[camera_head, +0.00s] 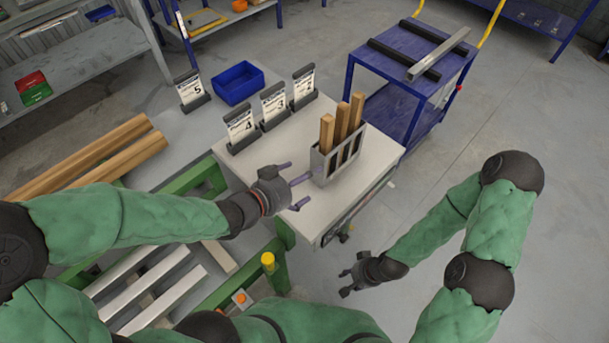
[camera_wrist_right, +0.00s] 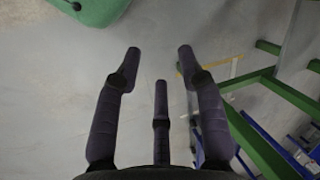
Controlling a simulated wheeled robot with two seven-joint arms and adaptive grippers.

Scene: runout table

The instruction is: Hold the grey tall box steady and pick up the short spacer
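The grey tall box (camera_head: 322,166) stands upright on the pale table top (camera_head: 376,150). Several wooden spacers stick up out of it; the front-left one (camera_head: 326,131) and the back-right one (camera_head: 356,108) show clearly. Which spacer is shortest is hard to tell. My left gripper (camera_head: 296,187) is at the box's left side with its fingers spread, close to the box; contact cannot be told. My right gripper (camera_head: 347,281) is off the table's front right, open and empty. Its spread fingers show in the right wrist view (camera_wrist_right: 160,65) over bare floor.
Several number cards in black stands, one a card marked 4 (camera_head: 240,127), and a blue bin (camera_head: 238,82) line the table's back left. A blue cart (camera_head: 395,87) with metal bars stands behind right. Wooden beams (camera_head: 95,160) lie at left. Floor at right is clear.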

